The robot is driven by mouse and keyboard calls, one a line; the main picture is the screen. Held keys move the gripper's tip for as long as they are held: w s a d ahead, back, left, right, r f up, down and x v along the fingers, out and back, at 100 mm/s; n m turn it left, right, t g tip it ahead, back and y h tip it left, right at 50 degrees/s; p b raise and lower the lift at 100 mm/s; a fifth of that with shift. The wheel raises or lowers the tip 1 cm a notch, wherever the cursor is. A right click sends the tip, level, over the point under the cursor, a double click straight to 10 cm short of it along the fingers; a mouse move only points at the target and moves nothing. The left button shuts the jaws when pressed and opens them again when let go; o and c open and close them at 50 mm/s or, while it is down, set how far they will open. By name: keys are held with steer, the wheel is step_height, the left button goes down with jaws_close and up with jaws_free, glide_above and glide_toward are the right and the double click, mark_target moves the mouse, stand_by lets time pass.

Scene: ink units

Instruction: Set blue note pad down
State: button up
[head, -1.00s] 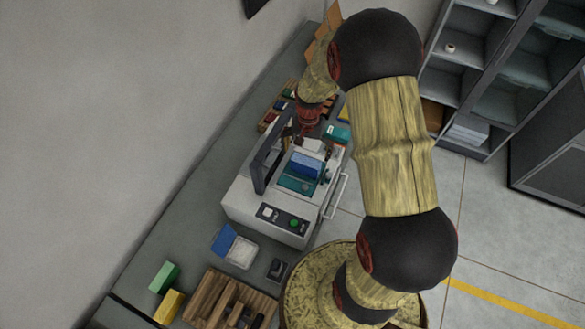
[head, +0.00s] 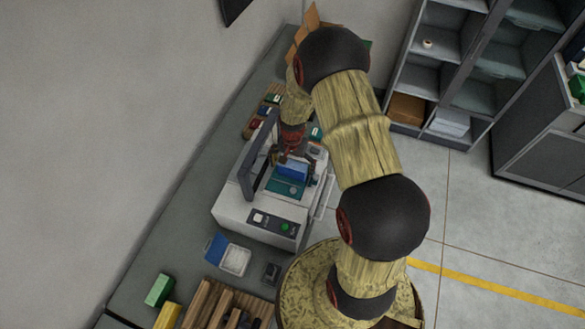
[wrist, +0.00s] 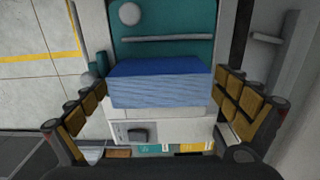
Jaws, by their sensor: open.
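The blue note pad (head: 293,172) lies on the teal bed (head: 283,187) of a grey-white machine (head: 243,217). In the wrist view the pad (wrist: 160,82) shows its blue top and a pale, lined page edge, with the teal bed (wrist: 160,52) behind it. My gripper (head: 291,158) is over the machine, at the pad. In the wrist view my gripper (wrist: 160,80) is open, with one finger on each side of the pad. The fingertips are close to the pad's ends; I cannot tell whether they touch it.
The machine's dark raised frame (head: 258,160) stands left of my gripper, and a handle (head: 325,192) runs along its right side. An open tray with a blue lid (head: 235,260), a green block (head: 160,291) and a wooden rack (head: 222,303) are nearer on the bench.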

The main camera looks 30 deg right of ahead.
steer(key=c, duration=0.3)
steer(key=c, duration=1)
steer(key=shift+r, duration=0.1)
steer(key=shift+c, duration=0.2)
steer(key=shift+r+b, duration=0.35)
steer(key=shift+r, duration=0.2)
steer(key=s+a+r+b, duration=0.3)
steer(key=s+a+r, duration=0.1)
steer(key=s+r, duration=0.7)
steer(key=s, duration=0.2)
steer(key=shift+s+r, duration=0.3)
steer(key=shift+r, duration=0.1)
